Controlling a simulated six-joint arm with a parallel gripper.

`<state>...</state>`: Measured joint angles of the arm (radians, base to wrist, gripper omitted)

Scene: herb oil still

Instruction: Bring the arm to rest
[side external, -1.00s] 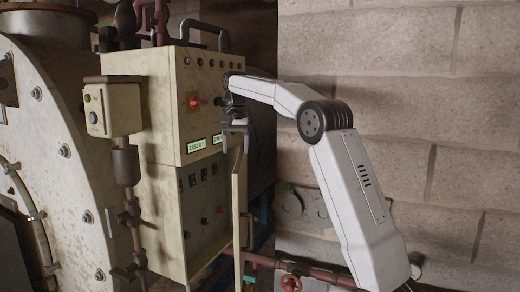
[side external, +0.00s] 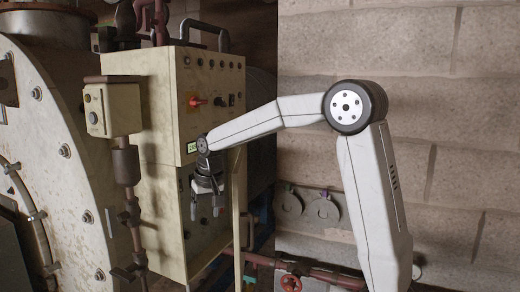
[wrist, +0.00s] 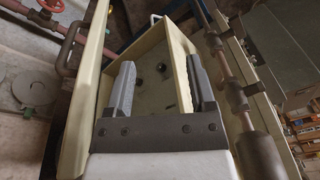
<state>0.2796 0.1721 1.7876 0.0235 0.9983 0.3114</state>
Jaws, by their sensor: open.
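My gripper (side external: 206,209) hangs in front of the lower part of the cream control cabinet (side external: 160,190), fingers pointing down. A round dark part and a small knob on the lower panel show beyond the fingers. The cabinet's narrow door (side external: 240,210) stands open, seen nearly edge-on, to the right of my gripper.
A red rotary switch (side external: 197,101) is on the cabinet's upper face. A red valve wheel (side external: 290,283) sits on a low pipe at the right. Open space lies before the brick wall (side external: 455,130).

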